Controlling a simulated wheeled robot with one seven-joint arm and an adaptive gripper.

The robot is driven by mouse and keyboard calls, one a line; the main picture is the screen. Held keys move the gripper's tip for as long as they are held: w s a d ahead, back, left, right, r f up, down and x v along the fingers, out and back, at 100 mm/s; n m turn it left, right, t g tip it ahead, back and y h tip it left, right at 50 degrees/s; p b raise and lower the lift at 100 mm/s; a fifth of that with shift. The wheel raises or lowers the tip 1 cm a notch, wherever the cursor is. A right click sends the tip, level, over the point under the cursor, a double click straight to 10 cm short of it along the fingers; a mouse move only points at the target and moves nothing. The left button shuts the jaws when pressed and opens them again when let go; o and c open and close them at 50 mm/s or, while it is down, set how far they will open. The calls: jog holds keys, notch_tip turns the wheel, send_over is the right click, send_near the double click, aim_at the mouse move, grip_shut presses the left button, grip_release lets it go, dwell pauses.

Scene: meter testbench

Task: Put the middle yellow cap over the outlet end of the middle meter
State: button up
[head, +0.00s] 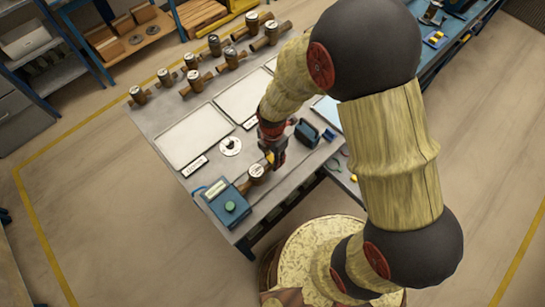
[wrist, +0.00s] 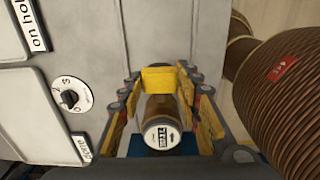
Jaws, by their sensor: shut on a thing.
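A brown meter with a white round dial (head: 257,171) lies at the front of the bench, beside a blue box with a green button. In the wrist view, its dial (wrist: 162,138) and brown pipe (wrist: 160,105) show between my fingers. My gripper (head: 272,152) points down at the pipe end away from the blue box. In the wrist view, my gripper (wrist: 158,88) is shut on a yellow cap (wrist: 157,78), which is at the far end of the pipe. I cannot tell whether the cap is around the pipe end or only against it.
The blue box (head: 226,203) stands left of the meter. A dark blue box with a handle (head: 307,133) stands close on the right. A white disc with a black knob (head: 230,146) and a pale tray (head: 193,137) lie behind. Several meters (head: 231,57) stand along the back.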

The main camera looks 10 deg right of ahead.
jog(key=shift+f, duration=0.35)
jog(key=shift+f+b, duration=0.35)
jog(key=shift+b, duration=0.1)
jog(key=shift+f, duration=0.25)
jog(key=o, duration=0.8)
jog(key=o, duration=0.5)
jog(key=shift+c, duration=0.2)
jog(key=shift+o, duration=0.8)
jog(key=shift+r, duration=0.2)
